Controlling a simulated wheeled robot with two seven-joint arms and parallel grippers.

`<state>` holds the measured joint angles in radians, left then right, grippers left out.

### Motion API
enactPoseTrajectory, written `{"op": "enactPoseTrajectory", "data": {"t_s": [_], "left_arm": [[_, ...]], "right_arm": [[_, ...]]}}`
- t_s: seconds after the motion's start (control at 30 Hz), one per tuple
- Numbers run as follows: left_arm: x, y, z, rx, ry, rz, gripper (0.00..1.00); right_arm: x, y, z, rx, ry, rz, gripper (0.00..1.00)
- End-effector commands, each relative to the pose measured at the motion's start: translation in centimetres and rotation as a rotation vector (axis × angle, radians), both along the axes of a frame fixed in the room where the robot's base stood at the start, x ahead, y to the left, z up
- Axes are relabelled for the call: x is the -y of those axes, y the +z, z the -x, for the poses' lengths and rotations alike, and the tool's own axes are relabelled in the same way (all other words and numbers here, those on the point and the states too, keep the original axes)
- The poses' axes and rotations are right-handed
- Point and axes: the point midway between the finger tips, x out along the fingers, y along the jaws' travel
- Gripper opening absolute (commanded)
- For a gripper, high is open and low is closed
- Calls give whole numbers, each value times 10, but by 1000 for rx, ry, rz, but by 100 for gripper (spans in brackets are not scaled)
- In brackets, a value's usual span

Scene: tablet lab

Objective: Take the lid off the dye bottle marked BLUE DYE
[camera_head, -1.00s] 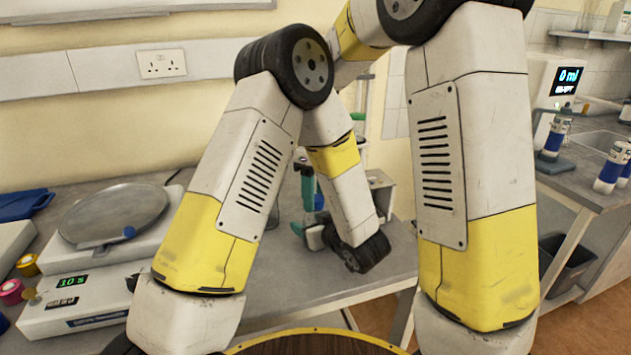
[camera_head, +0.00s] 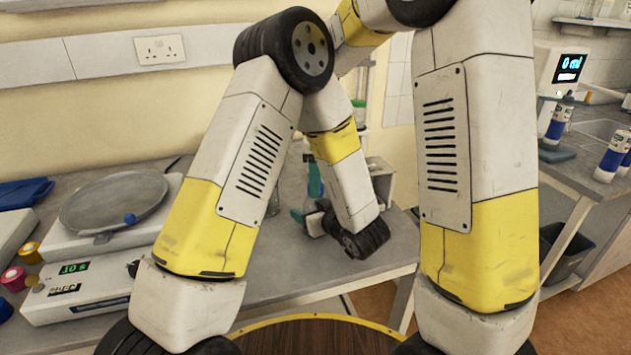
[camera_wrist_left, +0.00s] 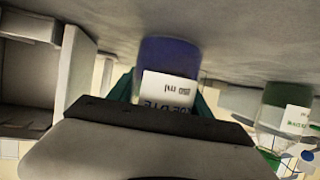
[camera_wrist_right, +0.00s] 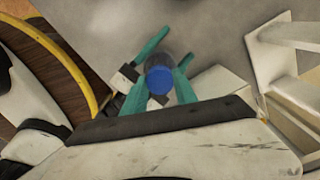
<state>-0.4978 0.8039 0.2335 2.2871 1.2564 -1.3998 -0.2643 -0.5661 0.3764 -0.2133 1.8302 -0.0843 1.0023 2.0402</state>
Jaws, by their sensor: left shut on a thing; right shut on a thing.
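The dye bottle (camera_wrist_left: 168,62) shows in the left wrist view as a blue body with a white label, upside down in the picture, that reads in part "UE DYE" and "250 ml". My left gripper (camera_wrist_left: 165,85) is shut on the bottle's body, teal fingers on both sides. In the right wrist view the blue lid (camera_wrist_right: 159,78) is seen from above, between the teal fingers of my right gripper (camera_wrist_right: 161,82), which is shut on it. I cannot tell whether the lid is apart from the bottle. In the head view my right gripper (camera_head: 314,182) shows partly behind my arms; the bottle is hidden there.
A bottle with green contents (camera_wrist_left: 272,125) stands near the held bottle. A dispenser with a screen (camera_head: 565,75) and blue-labelled bottles (camera_head: 613,155) stand on the right bench.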

Motion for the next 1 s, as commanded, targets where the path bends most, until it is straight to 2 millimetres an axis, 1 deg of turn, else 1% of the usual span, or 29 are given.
{"op": "enactPoseTrajectory", "data": {"t_s": [0.1,0.87,1.0], "left_arm": [[0,0,0,1,0,0,0],[0,0,0,1,0,0,0],[0,0,0,1,0,0,0]], "right_arm": [[1,0,-1,1,277,0,0],[1,1,-1,3,2117,-1,0],[1,2,-1,4,2458,0,0]]}}
